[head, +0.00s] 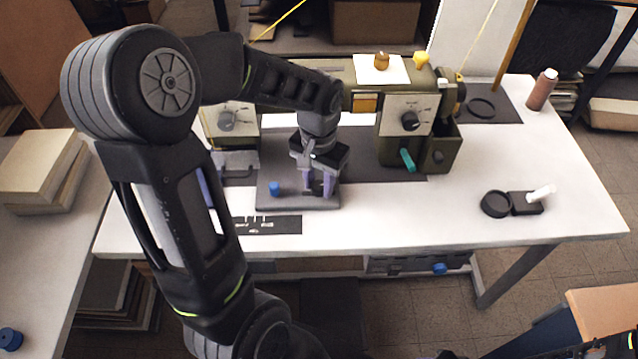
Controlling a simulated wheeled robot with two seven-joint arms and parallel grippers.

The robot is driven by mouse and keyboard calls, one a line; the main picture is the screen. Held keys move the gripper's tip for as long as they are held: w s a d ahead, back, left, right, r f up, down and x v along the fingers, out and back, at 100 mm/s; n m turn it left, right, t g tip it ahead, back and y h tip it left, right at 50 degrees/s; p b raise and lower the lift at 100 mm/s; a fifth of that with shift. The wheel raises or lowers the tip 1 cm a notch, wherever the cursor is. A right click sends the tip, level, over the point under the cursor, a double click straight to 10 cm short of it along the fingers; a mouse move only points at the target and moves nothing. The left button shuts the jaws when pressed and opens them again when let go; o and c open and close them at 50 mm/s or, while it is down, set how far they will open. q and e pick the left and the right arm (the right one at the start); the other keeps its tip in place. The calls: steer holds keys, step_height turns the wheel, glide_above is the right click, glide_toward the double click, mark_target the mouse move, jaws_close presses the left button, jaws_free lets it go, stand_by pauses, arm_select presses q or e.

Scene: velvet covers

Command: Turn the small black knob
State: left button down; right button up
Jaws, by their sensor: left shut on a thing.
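An olive sewing machine (395,150) stands on the white table. My left gripper (321,190) points down over the machine's dark plate (290,203). Its two purple fingers are shut on a small black knob, mostly hidden between them. A blue knob (274,188) stands on the same plate, left of the fingers and apart from them. A larger black dial (410,120) sits on the machine's pale right panel, and another round dark knob (437,156) is on the olive housing below. My right gripper is not in view.
A teal lever (407,160) sticks out right of my gripper. A black ring-shaped lid (495,204) and a small black block (525,203) lie on the table's right side. The front right tabletop is clear.

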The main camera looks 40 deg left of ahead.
mark_target(319, 185)
arm_select(q)
steer(key=shift+n, duration=1.1)
steer(key=c, duration=1)
jaws_free()
step_height(319, 185, up, 8)
steer(key=shift+f, duration=0.1)
